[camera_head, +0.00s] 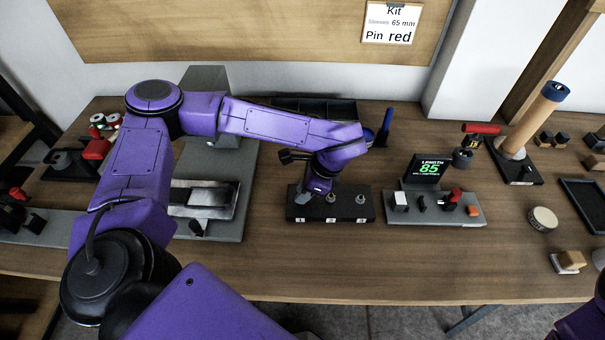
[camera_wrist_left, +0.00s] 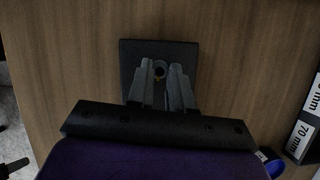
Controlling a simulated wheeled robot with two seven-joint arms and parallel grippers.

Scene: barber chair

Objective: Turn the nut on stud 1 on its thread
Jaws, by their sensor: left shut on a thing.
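A black block (camera_head: 345,213) with labels 1, 2 and 3 lies on the bench, with a stud above each label. My left gripper (camera_head: 303,197) points down over the label 1 end, shut on the nut at stud 1. In the left wrist view, its two grey fingers (camera_wrist_left: 160,75) straddle the small round nut and stud end (camera_wrist_left: 159,71) on the black block (camera_wrist_left: 186,50). The fingers mostly hide the nut in the head view. Stud 2 (camera_head: 331,199) and stud 3 (camera_head: 360,199) stand uncovered to the right. My right gripper is out of view.
A grey fixture (camera_head: 470,213) with a display reading 85 (camera_head: 428,170) stands right of the block. A metal plate (camera_head: 205,200) lies to the left. A dark tray (camera_head: 315,107) and blue-handled tool (camera_head: 386,122) are behind. The bench in front of the block is clear.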

